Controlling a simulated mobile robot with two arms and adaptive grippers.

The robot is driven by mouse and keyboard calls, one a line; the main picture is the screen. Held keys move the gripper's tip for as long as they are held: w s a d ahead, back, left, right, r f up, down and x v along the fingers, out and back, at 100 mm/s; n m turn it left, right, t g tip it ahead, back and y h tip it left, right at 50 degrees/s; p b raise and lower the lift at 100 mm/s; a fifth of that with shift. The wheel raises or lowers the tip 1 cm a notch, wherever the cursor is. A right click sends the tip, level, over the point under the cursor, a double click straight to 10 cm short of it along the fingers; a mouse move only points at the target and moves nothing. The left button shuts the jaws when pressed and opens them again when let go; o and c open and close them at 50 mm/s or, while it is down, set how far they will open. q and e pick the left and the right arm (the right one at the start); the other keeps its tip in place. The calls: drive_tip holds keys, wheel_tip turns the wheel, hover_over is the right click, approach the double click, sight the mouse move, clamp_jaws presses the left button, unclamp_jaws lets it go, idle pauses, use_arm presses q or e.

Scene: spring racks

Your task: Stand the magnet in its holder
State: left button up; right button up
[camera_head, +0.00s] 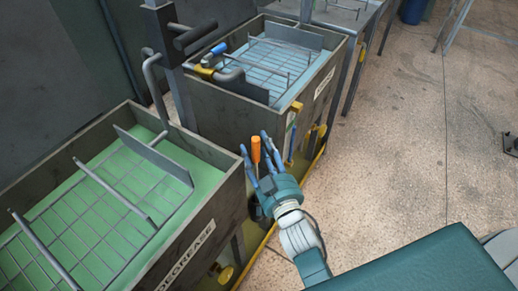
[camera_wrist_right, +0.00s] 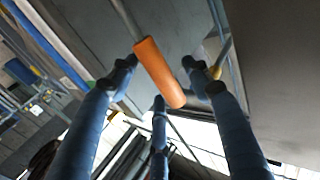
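The magnet seems to be the tool with the orange handle (camera_head: 256,150), which shows beside the tanks in the head view. In the right wrist view its orange handle (camera_wrist_right: 160,72) slants between my fingers, and a thin grey rod runs up from its upper end. My right gripper (camera_head: 257,149) has its blue fingers spread around the handle. In the wrist view the fingers (camera_wrist_right: 159,75) stand apart, with gaps beside the handle; I see no firm contact. I cannot make out the magnet's holder for certain. My left gripper is not in view.
A degrease tank (camera_head: 205,232) with green liquid and a wire rack stands at the left. A second tank (camera_head: 215,108) with a rack stands behind it. The concrete floor (camera_head: 400,130) at the right is mostly clear.

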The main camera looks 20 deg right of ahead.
drive_tip(key=shift+f, duration=0.1)
drive_tip(key=shift+s, duration=0.2)
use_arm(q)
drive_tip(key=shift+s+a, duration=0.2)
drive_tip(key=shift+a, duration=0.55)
use_arm(e)
drive_tip(key=s, duration=0.7)
drive_tip(key=shift+s, duration=0.35)
drive_tip(key=shift+w, duration=0.1)
drive_tip(key=w, duration=0.7)
drive_tip(key=shift+w, duration=0.25)
drive_tip(key=shift+w+r+p, duration=0.3)
drive_tip(key=shift+r+p, duration=0.1)
drive_tip(key=shift+r, duration=0.15)
drive_tip(key=shift+s+r, duration=0.1)
drive_tip(key=shift+r, duration=0.35)
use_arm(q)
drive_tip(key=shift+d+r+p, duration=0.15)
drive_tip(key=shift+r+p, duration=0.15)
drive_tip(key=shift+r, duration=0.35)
